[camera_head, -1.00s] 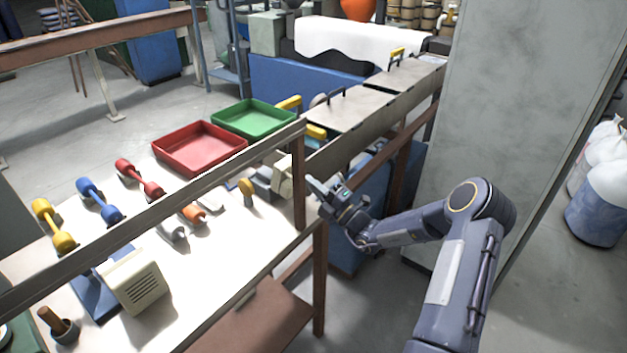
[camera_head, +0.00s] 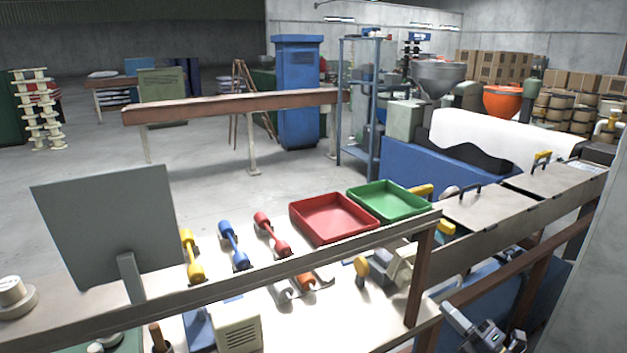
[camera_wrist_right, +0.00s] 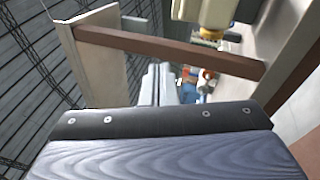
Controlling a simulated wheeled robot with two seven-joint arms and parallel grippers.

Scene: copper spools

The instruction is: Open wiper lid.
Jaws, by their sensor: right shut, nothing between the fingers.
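My right gripper (camera_head: 455,318) is at the lower right of the head view, low beside the long machine and below its flat top. In the right wrist view its fingers (camera_wrist_right: 158,88) are together, with nothing between them. Flat grey lids cover the machine's top: a near lid (camera_head: 490,217) with a dark handle (camera_head: 463,191), and a farther lid (camera_head: 553,180) with a yellow-topped handle (camera_head: 542,158). Both lie flat and closed; I cannot tell which is the wiper lid. The gripper is apart from both. My left gripper is out of view.
A rail (camera_head: 300,262) on a brown post (camera_head: 420,275) runs above the white workbench. Red (camera_head: 335,235) and green (camera_head: 388,215) trays and several coloured spools stand on the bench. A brown beam (camera_wrist_right: 170,48) crosses ahead of the fingers. A grey wall panel (camera_head: 600,280) stands at right.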

